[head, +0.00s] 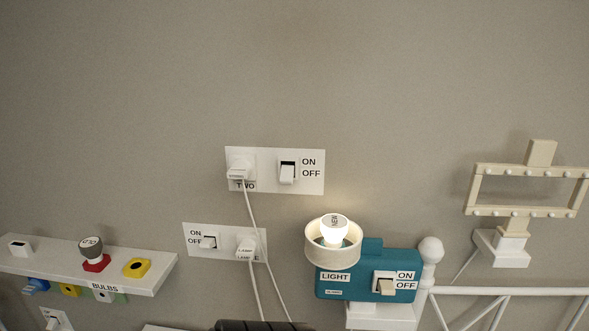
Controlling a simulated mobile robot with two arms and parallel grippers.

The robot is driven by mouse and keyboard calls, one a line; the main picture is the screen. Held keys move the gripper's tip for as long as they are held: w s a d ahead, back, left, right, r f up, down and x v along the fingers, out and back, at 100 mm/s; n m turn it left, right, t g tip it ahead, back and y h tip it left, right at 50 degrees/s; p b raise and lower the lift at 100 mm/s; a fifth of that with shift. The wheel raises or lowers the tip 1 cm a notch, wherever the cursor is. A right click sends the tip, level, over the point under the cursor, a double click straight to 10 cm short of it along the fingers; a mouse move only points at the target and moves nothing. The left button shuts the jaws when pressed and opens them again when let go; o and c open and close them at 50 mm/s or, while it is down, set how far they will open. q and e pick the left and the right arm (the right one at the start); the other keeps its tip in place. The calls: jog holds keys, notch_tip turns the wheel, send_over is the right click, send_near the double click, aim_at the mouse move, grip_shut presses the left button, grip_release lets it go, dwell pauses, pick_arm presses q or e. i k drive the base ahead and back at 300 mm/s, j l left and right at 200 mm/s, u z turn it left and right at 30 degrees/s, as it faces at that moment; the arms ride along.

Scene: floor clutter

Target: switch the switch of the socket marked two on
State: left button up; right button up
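The wall plate marked TWO (307,185) is white and fixed to the wall near the middle of the head view. Its switch (287,174) sits right of the socket, beside the words ON above and OFF below. The lever is tipped down, towards OFF, with a dark slot showing above it. A white plug (238,172) with a small label is in the socket and partly covers the word TWO. Its cord hangs down the wall. Neither of my grippers shows in the head view.
A second plate (196,228) below holds a switch and a plug. A teal lamp box (345,293) with a lit bulb (335,229) stands lower right. A shelf marked BULBS (140,283) is at left, a cream frame (476,190) at right. The wall above is bare.

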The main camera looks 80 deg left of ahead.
aim_at(287, 172)
jog(key=u, duration=2.6)
